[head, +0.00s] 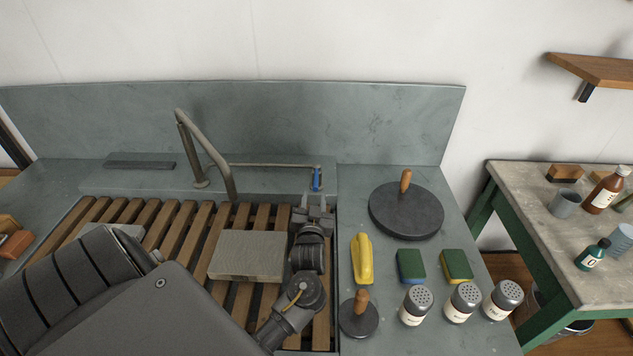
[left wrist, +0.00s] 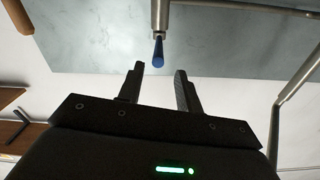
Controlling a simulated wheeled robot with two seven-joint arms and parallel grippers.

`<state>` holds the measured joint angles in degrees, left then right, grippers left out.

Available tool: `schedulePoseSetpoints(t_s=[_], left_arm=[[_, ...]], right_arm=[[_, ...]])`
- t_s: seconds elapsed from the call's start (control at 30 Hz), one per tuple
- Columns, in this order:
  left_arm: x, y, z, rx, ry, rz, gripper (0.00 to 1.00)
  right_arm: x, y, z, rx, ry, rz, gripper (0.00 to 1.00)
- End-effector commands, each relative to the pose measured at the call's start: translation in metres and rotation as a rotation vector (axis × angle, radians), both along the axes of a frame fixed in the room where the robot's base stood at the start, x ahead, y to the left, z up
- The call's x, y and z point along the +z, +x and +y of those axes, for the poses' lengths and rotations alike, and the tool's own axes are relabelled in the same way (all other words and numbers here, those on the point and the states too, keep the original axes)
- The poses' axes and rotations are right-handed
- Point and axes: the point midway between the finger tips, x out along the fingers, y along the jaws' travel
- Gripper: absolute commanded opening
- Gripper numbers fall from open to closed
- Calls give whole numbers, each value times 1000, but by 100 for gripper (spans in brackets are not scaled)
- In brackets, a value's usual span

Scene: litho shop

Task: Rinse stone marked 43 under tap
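A pale grey stone block (head: 247,256) lies on the wooden slats (head: 190,232) of the sink. A second pale slab (head: 127,231) lies at the left, partly hidden by my arm. I cannot read a number on either. The bent metal tap (head: 207,146) stands over the slats. A thin pipe runs right from it to a blue lever (head: 317,179). My left gripper (head: 314,200) is open and empty just in front of the lever. In the left wrist view, the blue lever (left wrist: 158,50) is beyond and between the open fingertips (left wrist: 159,72). My right gripper is not in view.
Right of the sink are a large dark disc with a wooden knob (head: 405,212), a smaller one (head: 358,318), a yellow tool (head: 361,259), two sponges (head: 411,267) and several shakers (head: 416,305). A side table (head: 540,220) with bottles stands farther right.

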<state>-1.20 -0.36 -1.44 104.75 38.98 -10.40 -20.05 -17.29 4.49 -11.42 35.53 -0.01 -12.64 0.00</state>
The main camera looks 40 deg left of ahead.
Motion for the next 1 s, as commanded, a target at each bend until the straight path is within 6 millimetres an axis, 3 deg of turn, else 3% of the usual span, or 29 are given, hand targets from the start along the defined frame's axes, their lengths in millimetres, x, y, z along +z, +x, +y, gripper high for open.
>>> schedulePoseSetpoints(t_s=[0.2,0.4,0.83,1.0], left_arm=[[3,36,25,-1,3,0,35],[2,58,40,-5,2,1,35],[0,67,46,-6,-1,0,35],[0,67,45,-6,-1,0,16]], right_arm=[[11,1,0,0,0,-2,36],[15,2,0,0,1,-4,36],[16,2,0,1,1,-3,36],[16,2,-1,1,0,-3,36]])
